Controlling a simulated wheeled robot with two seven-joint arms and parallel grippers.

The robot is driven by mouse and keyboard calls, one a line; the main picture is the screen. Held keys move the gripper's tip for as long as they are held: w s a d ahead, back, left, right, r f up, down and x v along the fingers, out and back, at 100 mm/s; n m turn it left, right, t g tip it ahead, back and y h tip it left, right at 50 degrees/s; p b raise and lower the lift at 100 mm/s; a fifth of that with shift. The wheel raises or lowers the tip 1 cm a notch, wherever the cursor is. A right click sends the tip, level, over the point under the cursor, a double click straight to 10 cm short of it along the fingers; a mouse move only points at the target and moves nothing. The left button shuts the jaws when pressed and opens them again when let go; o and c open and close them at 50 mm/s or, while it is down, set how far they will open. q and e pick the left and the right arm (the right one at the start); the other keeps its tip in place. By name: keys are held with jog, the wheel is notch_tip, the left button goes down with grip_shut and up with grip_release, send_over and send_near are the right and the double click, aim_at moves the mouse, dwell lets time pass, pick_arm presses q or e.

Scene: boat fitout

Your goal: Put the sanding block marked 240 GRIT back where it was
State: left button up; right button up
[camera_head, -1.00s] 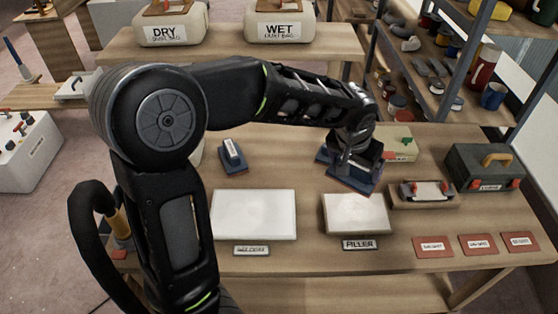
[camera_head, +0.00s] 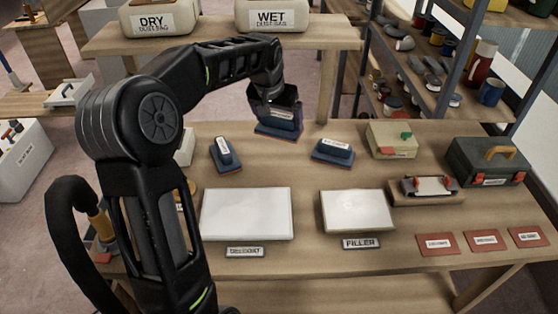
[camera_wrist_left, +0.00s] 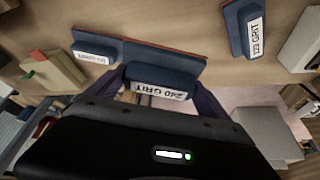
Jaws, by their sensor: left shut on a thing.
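My left gripper (camera_head: 277,104) is shut on a blue sanding block (camera_head: 279,127) with a reddish underside. The block is by the bench's back edge, between and behind two similar blocks; I cannot tell if it touches the bench. In the left wrist view its label reads 240 GRIT (camera_wrist_left: 160,88), and the left gripper (camera_wrist_left: 160,95) grips its raised handle. The left similar block (camera_head: 225,155) shows a GRIT label in the wrist view (camera_wrist_left: 246,28). The right one (camera_head: 333,150) also shows there (camera_wrist_left: 95,52), label hard to read. My right gripper is not in view.
On the bench (camera_head: 305,232) lie two white panels, one (camera_head: 247,213) behind a small plate, the other (camera_head: 357,210) behind a FILLER plate (camera_head: 361,243). A cream box (camera_head: 391,139), a toolbox (camera_head: 487,162) and red cards (camera_head: 437,243) are at right. Dust-bag bins (camera_head: 272,17) stand behind.

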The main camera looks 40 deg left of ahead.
pick_arm(q)
jog(key=shift+f+p, duration=0.35)
jog(key=shift+f, duration=2.75)
jog(key=shift+f, duration=0.15)
jog(key=shift+f+p, duration=0.3)
jog(key=shift+f, duration=1.4)
jog(key=shift+f, duration=0.25)
jog(key=o, duration=1.3)
jog(key=shift+r, duration=0.15)
